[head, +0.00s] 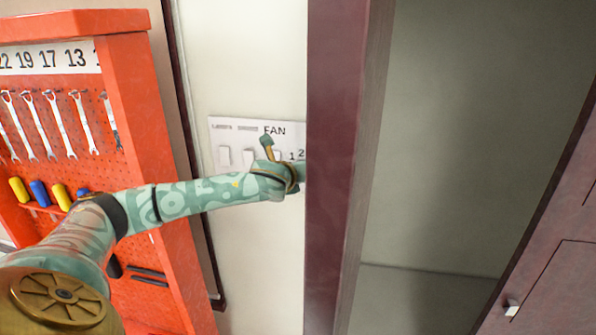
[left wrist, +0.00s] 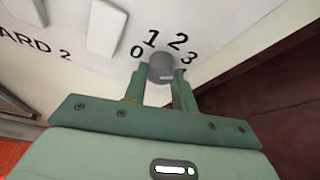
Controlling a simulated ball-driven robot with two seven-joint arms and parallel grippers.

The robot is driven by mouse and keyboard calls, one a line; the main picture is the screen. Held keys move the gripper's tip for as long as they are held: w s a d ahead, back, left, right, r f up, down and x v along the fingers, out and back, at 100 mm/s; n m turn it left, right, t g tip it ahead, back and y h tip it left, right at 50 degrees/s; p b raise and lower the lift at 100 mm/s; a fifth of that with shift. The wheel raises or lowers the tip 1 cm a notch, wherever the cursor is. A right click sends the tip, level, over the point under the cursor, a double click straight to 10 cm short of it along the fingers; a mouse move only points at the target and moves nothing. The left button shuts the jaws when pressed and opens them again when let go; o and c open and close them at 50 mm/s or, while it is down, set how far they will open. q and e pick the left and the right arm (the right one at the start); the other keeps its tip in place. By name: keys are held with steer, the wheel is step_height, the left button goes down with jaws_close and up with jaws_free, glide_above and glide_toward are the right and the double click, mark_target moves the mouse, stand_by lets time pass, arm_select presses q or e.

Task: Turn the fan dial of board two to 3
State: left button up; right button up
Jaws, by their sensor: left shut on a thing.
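The white switch board (head: 228,132) is on the wall in the head view, with the word FAN at its top and part of it hidden behind my left arm and the maroon post. In the left wrist view the board (left wrist: 75,50) reads "ARD 2". The grey fan dial (left wrist: 161,68) sits below the numbers 0, 1, 2 and 3. My left gripper (left wrist: 160,82) is shut on the dial, one finger on each side. Which number the dial points to cannot be told. My right gripper is not in view.
White rocker switches (head: 224,156) sit left of the dial. A maroon post (head: 335,170) stands close to the right of the board. An orange tool rack (head: 150,130) with wrenches and tools is at the left. An empty pale recess is at the right.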

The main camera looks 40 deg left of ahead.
arm_select(q)
steer(key=shift+d+f, duration=0.1)
steer(key=shift+f, duration=0.15)
steer(key=o, duration=1)
steer(key=shift+r, duration=0.1)
steer(key=b+v, duration=0.3)
steer(key=v, duration=1.3)
steer(key=shift+s, duration=0.1)
